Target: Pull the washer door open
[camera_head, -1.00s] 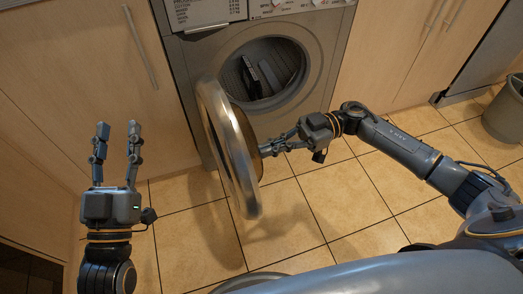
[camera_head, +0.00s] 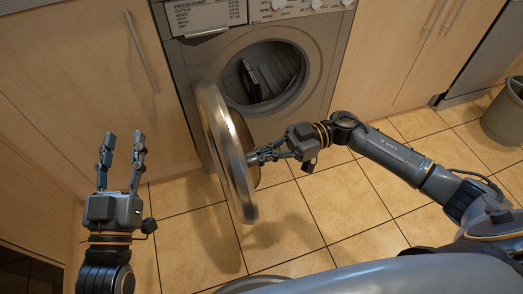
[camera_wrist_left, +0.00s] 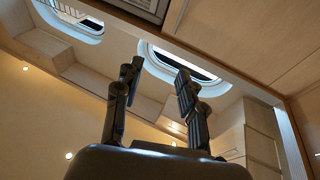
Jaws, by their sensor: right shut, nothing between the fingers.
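The washer (camera_head: 318,42) stands in the cabinet row with its round drum opening (camera_head: 263,75) uncovered. Dark items lie inside the drum. The washer door (camera_head: 239,170), a round metal-rimmed disc, stands swung out to the left, seen nearly edge-on. My right gripper (camera_head: 252,158) is shut with nothing between its fingers. Its fingertips are at the inner face of the door; whether they touch it I cannot tell. My left gripper (camera_head: 121,146) is open and empty, pointing up, left of the door and apart from it. Its fingers also show in the left wrist view (camera_wrist_left: 154,92).
Wooden cabinets with bar handles (camera_head: 139,51) flank the washer. A grey bin (camera_head: 503,115) stands at the far right. The tiled floor (camera_head: 340,205) in front of the washer is clear. The left wrist view shows oval portholes (camera_wrist_left: 185,62) overhead.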

